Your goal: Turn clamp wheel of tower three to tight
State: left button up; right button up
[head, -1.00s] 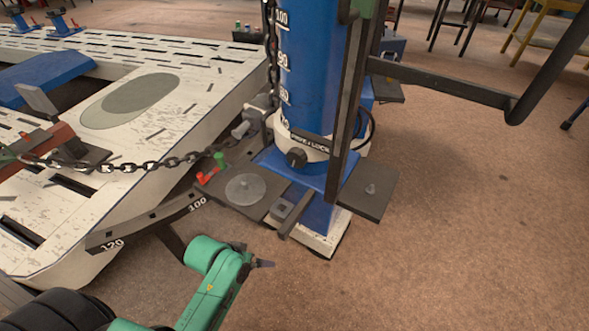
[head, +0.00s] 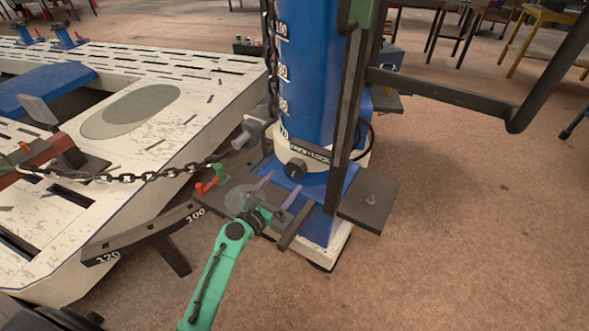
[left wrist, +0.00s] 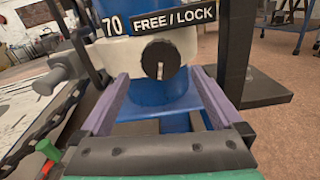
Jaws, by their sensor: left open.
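The blue tower (head: 318,80) stands on its base with a white collar around its foot. A dark round knob (head: 296,168) sits on the collar's front, below a black plate (head: 310,151) reading FREE / LOCK. In the left wrist view, the knob (left wrist: 161,58) shows a pale upright mark on its lower half. I cannot tell whether it is the task's clamp wheel; no "tight" mark is readable. My left gripper (head: 279,187) is open and empty, its purple fingers pointing at the collar. In the left wrist view the knob lies beyond and between the fingertips (left wrist: 160,75), apart from them.
A chain (head: 140,176) runs from the white slotted frame bench (head: 170,105) to the tower. A curved scale arm (head: 140,232) and a red-and-green lever (head: 212,180) lie left of my gripper. A dark plate (head: 369,198) juts out right. Open floor lies at the right.

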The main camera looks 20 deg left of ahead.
aim_at(294, 171)
pick_arm(q)
jog(key=x, duration=0.7)
jog(key=shift+f+b, duration=0.1)
jog(key=shift+b, duration=0.2)
jog(key=c, duration=1.2)
jog(key=shift+c, duration=0.2)
